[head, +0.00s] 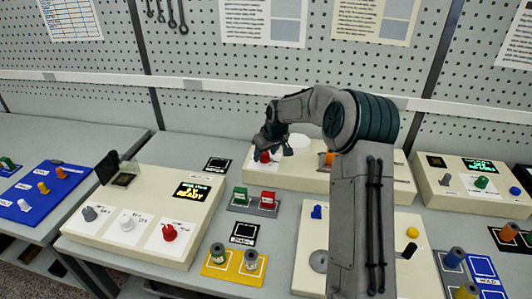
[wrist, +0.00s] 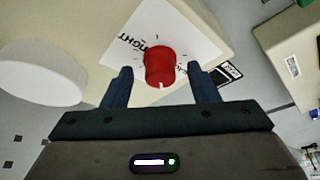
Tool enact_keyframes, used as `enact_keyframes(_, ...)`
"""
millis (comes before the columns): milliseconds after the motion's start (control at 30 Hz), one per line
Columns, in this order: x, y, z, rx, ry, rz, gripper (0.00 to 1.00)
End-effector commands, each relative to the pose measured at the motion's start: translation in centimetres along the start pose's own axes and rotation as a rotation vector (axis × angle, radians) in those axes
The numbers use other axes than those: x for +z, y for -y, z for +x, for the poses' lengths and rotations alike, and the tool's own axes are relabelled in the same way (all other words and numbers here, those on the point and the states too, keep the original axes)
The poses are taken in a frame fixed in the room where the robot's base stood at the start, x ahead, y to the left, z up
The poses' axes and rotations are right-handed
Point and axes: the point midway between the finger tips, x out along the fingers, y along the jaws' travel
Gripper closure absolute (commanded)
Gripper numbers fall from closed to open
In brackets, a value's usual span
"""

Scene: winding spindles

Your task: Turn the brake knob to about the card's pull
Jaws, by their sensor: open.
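A red knob (wrist: 159,66) stands on a white plate printed with tick marks and lettering that seems to end in "IGHT". A pale mark shows on the knob's near edge. My gripper (wrist: 160,69) is open, one dark finger on each side of the knob, with visible gaps. In the head view the same red knob (head: 265,156) sits at the left end of the cream back unit (head: 320,180), just below my gripper (head: 271,142). I cannot make out which card gives the pull.
A white disc (wrist: 42,72) lies left of the knob; it also shows on the back unit (head: 299,141). A left console (head: 130,190) has grey, white and red knobs and a lit display. Red and green spools (head: 268,199) stand in front of the back unit.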

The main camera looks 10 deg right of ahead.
Motion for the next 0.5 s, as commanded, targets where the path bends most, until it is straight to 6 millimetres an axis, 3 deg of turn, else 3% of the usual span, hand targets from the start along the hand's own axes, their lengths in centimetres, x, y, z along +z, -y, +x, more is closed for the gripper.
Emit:
enact_keyframes(233,0.0,-0.1,-1.5,0.002,-0.003,0.001,0.46)
enact_keyframes(500,0.0,-0.2,-7.2,0.004,-0.005,0.002,0.46)
